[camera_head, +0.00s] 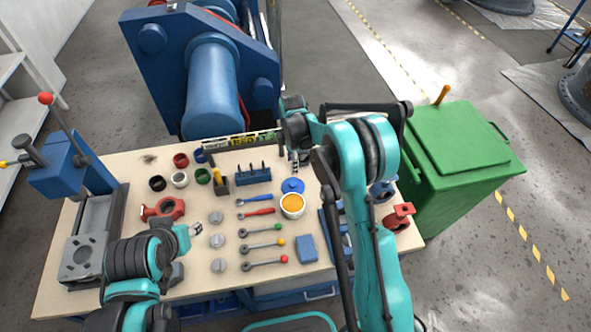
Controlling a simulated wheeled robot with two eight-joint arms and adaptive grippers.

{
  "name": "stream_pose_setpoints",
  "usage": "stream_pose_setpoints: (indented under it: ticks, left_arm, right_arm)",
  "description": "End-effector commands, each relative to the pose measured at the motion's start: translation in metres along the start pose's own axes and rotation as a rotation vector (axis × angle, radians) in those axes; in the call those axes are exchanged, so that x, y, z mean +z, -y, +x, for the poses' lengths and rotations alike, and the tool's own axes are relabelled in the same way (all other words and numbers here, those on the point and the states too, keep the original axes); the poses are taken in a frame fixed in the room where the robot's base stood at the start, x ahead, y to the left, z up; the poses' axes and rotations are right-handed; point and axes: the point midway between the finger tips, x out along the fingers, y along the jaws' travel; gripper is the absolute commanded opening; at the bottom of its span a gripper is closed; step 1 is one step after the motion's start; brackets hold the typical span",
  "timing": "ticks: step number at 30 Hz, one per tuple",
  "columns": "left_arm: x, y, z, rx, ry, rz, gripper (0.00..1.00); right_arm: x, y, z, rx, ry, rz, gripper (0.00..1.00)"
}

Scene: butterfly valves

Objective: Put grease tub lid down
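The grease tub (292,206) is an open white tub with orange grease showing inside, standing on the workbench. Its blue lid (292,186) is a flat disc with a small knob, directly behind the tub in the picture and apart from the grease. My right gripper (294,166) points down just above and behind the lid. Its fingers are small and partly hidden by my arm, so I cannot tell whether they touch the lid. My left gripper (194,229) is open and empty over the left part of the bench, beside a row of grey discs.
Wrenches (262,245) and a blue box (307,248) lie near the tub. A blue socket rack (253,175) stands behind. A blue press (72,170) is at the left, a green bin (460,150) at the right. Bare bench shows around the tools.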

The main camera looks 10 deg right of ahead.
Motion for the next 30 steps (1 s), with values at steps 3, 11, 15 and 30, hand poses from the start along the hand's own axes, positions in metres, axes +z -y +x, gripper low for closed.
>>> stream_pose_setpoints:
  ticks: [3, 11, 15, 30]
  left_arm:
    - [0.0, 0.0, -0.001, 0.0, 0.0, 0.0, 0.4]
    - [0.0, 0.0, 0.0, 0.0, 0.0, 0.0, 0.4]
    - [0.0, 0.0, 0.0, 0.0, 0.0, 0.0, 0.4]
    - [0.0, 0.0, 0.0, 0.0, 0.0, 0.0, 0.4]
  right_arm:
    - [0.002, 0.006, -0.02, 0.017, -0.002, 0.044, 0.45]
    - [0.017, 0.058, -0.114, 0.152, -0.041, 0.394, 0.45]
    - [0.025, 0.101, -0.156, 0.235, -0.09, 0.619, 0.45]
    - [0.047, 0.259, -0.193, 0.456, -0.393, 1.357, 0.45]
